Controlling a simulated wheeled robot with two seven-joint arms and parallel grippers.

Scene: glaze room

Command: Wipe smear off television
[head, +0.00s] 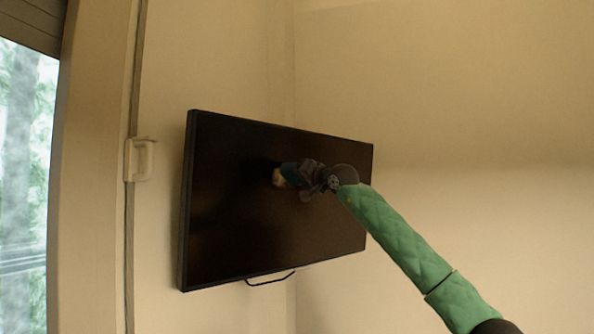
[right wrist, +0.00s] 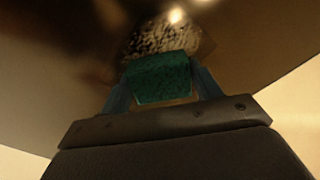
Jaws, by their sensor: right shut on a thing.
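The television (head: 235,215) is a dark, flat screen mounted on the wall, seen at an angle in the head view. My right gripper (head: 298,174) is in front of the middle of the screen, shut on a small sponge (head: 279,178) with green and tan parts. In the right wrist view the green side of the sponge (right wrist: 162,78) shows between the two fingers, at or very near the screen. A speckled brownish patch shows just beyond it; I cannot tell whether it is smear, reflection or part of the sponge. My left gripper is out of view.
A thin dark bar or cable (head: 270,280) hangs below the television. A pale fitting (head: 140,160) sits on the wall to its left, beside a window (head: 25,190). The wall to the right is bare, with my arm in front of it.

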